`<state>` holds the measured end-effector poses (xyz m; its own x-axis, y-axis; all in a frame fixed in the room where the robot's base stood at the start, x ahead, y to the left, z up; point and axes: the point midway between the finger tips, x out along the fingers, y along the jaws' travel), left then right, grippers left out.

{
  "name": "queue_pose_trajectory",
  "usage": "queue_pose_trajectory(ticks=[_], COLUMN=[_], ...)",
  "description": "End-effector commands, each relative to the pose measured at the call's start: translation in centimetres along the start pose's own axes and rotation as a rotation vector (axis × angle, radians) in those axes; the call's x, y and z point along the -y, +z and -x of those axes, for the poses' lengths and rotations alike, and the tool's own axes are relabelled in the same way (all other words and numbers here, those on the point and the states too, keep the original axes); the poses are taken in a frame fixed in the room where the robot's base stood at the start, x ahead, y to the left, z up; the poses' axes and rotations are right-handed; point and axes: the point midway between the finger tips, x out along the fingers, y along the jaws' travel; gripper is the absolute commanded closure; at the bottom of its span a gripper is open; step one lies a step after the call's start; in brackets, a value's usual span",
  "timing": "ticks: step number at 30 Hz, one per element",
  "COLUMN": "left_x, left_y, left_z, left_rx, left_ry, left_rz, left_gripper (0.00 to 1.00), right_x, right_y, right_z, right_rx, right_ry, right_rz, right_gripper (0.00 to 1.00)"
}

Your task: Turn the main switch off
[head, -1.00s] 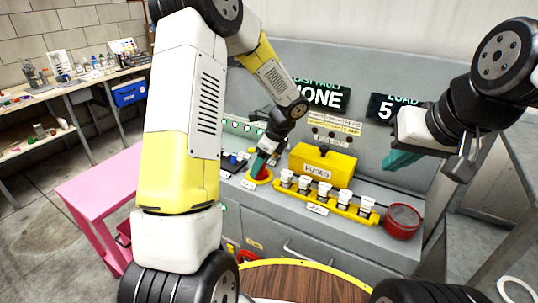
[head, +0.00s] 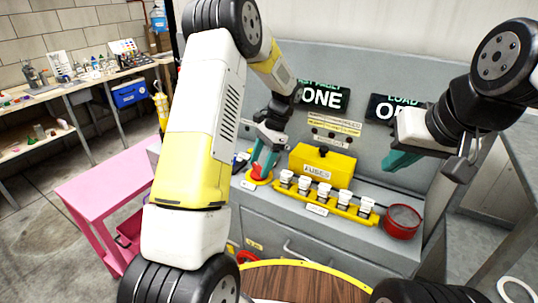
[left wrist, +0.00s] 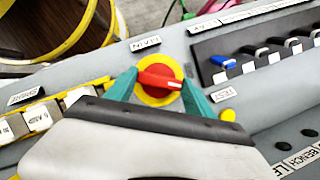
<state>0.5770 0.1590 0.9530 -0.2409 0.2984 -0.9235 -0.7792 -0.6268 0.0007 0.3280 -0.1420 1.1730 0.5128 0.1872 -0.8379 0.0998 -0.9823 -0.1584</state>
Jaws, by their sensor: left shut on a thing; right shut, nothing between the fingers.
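The main switch is a red rotary knob on a round yellow plate (head: 258,180) on the bench top. In the left wrist view the red knob (left wrist: 160,82) lies between the fingers, its bar running across the picture from one finger to the other, by a label reading MAIN (left wrist: 146,44). My left gripper (head: 264,158) is shut on the knob; its teal fingers also show in the left wrist view (left wrist: 158,88). My right gripper (head: 398,161) is shut and empty, raised above the bench at the right, far from the switch.
A yellow fuse box (head: 322,166) and a yellow rail of several white spare fuses (head: 324,194) stand right of the switch. A red round bin (head: 403,220) is further right. A blue-handled lever (left wrist: 222,61) and several black ones sit beside the switch. A pink cart (head: 100,195) stands left.

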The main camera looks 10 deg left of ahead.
Motion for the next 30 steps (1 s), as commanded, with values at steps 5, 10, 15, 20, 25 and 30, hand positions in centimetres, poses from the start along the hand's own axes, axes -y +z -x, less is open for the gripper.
queue_pose_trajectory(ticks=[5,10,15,20,25,30], left_x=[0.22,0.31,0.32,0.39,0.39,0.39], left_y=[-0.05,-0.02,-0.03,0.00,0.02,0.02], left_z=[0.12,0.08,0.09,0.11,0.11,0.11], left_rx=[-0.003,-0.003,-0.004,-0.005,-0.005,-0.005], left_ry=[0.061,0.115,0.159,0.187,0.205,0.213], left_rz=[0.152,0.284,0.387,0.457,0.499,0.518], left_gripper=[0.79,0.79,0.79,0.79,0.79,0.79], right_x=[0.00,0.00,0.00,0.00,0.00,0.00], right_y=[0.00,0.00,0.00,0.00,0.00,0.00], right_z=[0.00,0.00,0.00,0.00,0.00,0.00], right_rx=[0.000,0.000,0.000,0.000,0.000,0.000], right_ry=[0.000,0.000,0.000,0.000,0.000,0.000], right_rz=[0.000,0.000,0.000,0.000,0.000,0.000], right_gripper=[1.00,1.00,1.00,1.00,1.00,1.00])
